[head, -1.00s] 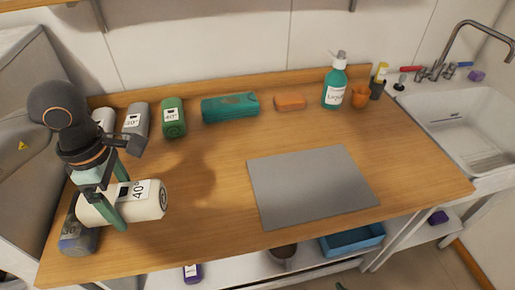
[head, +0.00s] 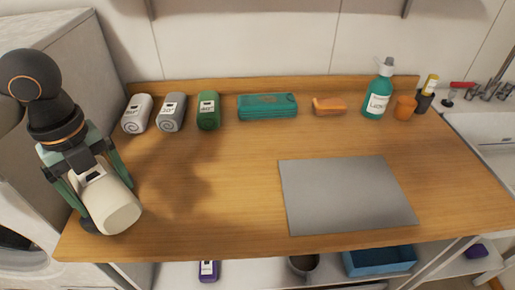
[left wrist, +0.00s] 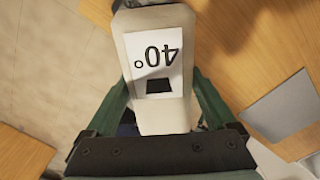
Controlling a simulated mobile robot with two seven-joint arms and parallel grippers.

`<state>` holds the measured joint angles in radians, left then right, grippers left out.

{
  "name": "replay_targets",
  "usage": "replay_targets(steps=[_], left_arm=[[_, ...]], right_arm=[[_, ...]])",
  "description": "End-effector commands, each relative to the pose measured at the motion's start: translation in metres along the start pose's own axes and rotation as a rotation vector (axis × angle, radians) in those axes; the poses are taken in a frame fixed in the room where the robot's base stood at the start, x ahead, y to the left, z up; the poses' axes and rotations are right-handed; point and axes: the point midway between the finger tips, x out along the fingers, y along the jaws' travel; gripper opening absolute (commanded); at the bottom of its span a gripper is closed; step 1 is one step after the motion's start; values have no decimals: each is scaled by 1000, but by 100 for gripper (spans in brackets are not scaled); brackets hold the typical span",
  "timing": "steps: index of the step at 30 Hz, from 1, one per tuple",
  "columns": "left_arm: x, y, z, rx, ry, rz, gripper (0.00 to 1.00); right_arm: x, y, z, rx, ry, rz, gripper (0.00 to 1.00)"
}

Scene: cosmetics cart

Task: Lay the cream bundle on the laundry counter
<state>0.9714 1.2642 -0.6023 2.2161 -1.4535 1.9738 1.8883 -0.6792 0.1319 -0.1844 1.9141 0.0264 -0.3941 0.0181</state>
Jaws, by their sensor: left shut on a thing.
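The cream bundle (head: 117,212) is a pale roll with a white label; in the left wrist view (left wrist: 160,110) the label reads 40°. My left gripper (head: 103,200) is shut on it, with green fingers on both sides. The bundle is held over the left front part of the wooden laundry counter (head: 230,220), its round end tilted toward the camera. I cannot tell how high it is above the wood. My right gripper is not in view. A dark blue-grey roll (head: 88,226) is mostly hidden behind the bundle.
White (head: 136,113), grey (head: 171,112) and green (head: 208,111) rolls line the back left. A grey mat (head: 345,195) lies at front right. The wood left of it is clear.

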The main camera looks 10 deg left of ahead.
Motion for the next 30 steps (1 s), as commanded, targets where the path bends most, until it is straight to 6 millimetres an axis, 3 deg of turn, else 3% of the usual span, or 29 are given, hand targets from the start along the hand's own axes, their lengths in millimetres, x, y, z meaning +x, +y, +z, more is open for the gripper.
replay_targets(steps=[6,12,22,30], left_arm=[[-1,14,4,-470,-13,-1,22],[-4,22,5,-736,-19,-4,22],[-2,16,5,-815,-17,-5,22],[19,-36,5,-812,-14,-4,22]], right_arm=[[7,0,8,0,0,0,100],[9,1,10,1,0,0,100],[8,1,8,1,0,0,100],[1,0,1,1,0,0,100]])
